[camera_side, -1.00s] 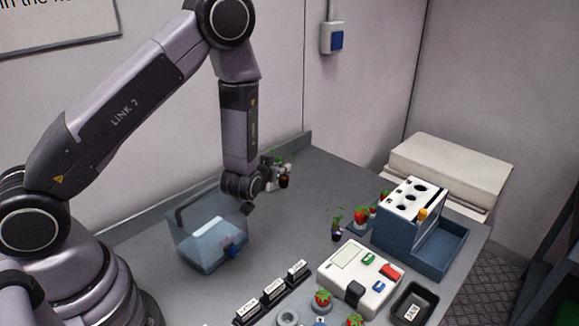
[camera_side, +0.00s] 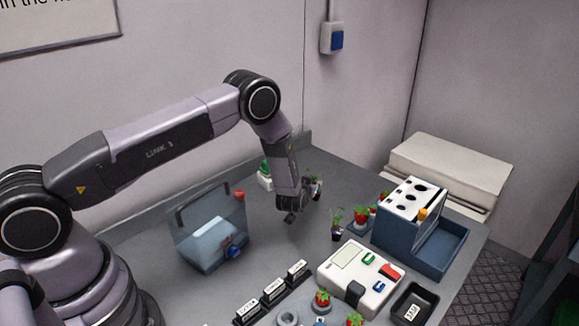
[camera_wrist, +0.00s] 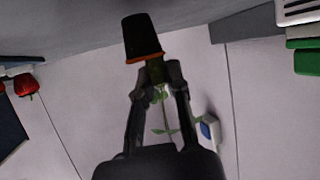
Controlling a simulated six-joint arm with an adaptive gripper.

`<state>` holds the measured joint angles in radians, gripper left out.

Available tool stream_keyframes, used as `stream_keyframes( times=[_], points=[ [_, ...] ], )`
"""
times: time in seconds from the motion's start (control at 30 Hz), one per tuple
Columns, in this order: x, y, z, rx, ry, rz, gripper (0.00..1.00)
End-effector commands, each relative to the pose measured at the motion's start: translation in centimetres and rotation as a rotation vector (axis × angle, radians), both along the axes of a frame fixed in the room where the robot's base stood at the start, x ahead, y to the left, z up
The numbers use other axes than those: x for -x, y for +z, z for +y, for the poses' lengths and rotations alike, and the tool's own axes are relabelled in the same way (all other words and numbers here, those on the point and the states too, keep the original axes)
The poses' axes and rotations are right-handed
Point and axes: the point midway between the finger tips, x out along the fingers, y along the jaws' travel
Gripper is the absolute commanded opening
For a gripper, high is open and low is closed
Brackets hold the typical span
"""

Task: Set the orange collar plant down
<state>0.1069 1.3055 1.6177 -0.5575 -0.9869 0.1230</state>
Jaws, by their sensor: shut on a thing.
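The orange collar plant shows in the wrist view as a dark pot (camera_wrist: 142,38) with an orange ring at its rim and a thin green stem and leaves. My gripper (camera_wrist: 158,75) is shut on it just beyond the ring, on the stem side. In the side view my gripper (camera_side: 311,187) is low over the back middle of the grey table (camera_side: 285,255), partly hidden by the wrist. The held plant is small there, at the gripper's right side. I cannot tell whether its pot touches the table.
Another potted plant (camera_side: 336,224) stands to the right, with strawberries (camera_side: 362,215) and a blue rack (camera_side: 405,230) beyond. A clear bluish basket (camera_side: 205,247) is left. A green-topped white item (camera_side: 265,175) is behind. Bare table lies in front of my gripper.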

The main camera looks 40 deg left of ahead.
Motion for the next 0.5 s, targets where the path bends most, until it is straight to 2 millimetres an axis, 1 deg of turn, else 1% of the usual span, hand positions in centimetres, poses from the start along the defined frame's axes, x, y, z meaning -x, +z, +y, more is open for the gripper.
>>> stream_keyframes(
  times=[0.07,0.43,0.47,0.5],
  points=[
    [-0.01,-0.60,-0.02,0.001,-0.001,-0.001,0.00],
    [0.01,-0.92,-0.03,0.001,-0.001,-0.001,0.00],
    [0.00,-0.96,-0.02,0.001,-0.001,-0.001,0.14],
    [0.00,-0.92,-0.02,0.000,-0.001,-0.002,0.20]
  ],
)
